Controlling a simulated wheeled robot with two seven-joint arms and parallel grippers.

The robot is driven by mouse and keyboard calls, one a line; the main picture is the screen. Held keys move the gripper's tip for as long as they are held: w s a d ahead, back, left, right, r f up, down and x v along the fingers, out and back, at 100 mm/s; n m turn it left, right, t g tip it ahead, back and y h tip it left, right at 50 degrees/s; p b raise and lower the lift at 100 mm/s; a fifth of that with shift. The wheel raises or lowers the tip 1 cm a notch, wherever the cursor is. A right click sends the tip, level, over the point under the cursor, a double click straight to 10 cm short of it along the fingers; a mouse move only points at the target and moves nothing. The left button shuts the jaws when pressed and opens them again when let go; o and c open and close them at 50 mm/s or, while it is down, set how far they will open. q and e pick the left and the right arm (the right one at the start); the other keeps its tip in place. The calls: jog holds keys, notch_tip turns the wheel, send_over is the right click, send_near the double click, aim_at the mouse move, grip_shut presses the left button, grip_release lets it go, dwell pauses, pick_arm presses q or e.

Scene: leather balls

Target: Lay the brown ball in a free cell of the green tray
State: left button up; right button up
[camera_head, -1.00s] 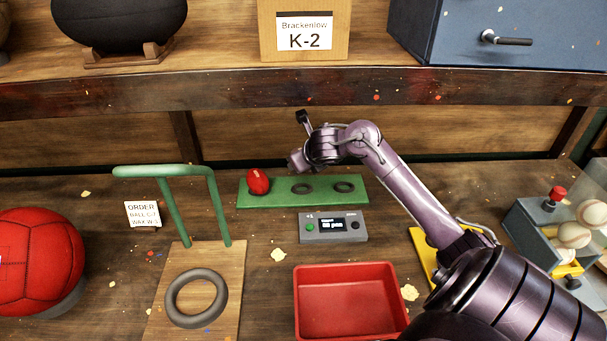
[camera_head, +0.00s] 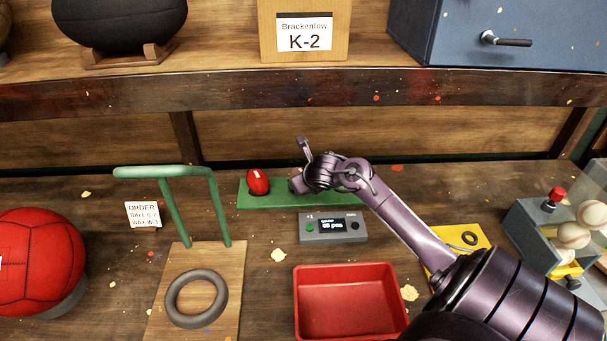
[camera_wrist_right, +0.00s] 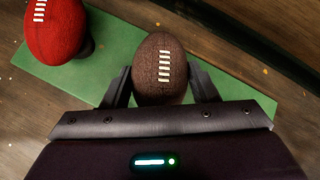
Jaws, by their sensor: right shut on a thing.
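The green tray (camera_head: 283,202) lies at the back of the bench, under the shelf. A red ball (camera_head: 258,181) stands in its left cell, and it also shows in the wrist view (camera_wrist_right: 54,30). My right gripper (camera_head: 296,186) is over the tray's middle part, just right of the red ball. In the wrist view it is shut on the brown ball (camera_wrist_right: 158,66), which has white laces and stands upright between the fingers. I cannot tell if the ball touches the tray. My right wrist hides the other cells in the head view. My left gripper is out of view.
A grey counter box (camera_head: 333,227) stands in front of the tray, with a red bin (camera_head: 350,268) nearer. A green hoop stand (camera_head: 170,210) is to the left. A yellow plate with a ring (camera_head: 462,236) and a ball dispenser (camera_head: 541,232) are to the right.

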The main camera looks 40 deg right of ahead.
jog(key=shift+f, duration=0.25)
jog(key=o, duration=1.1)
jog(key=shift+r, duration=0.1)
jog(key=shift+s+r, duration=0.15)
jog(key=shift+r, duration=0.25)
jog(key=p+v, duration=0.2)
jog(key=v, duration=0.9)
jog(key=shift+s+a+r, duration=0.2)
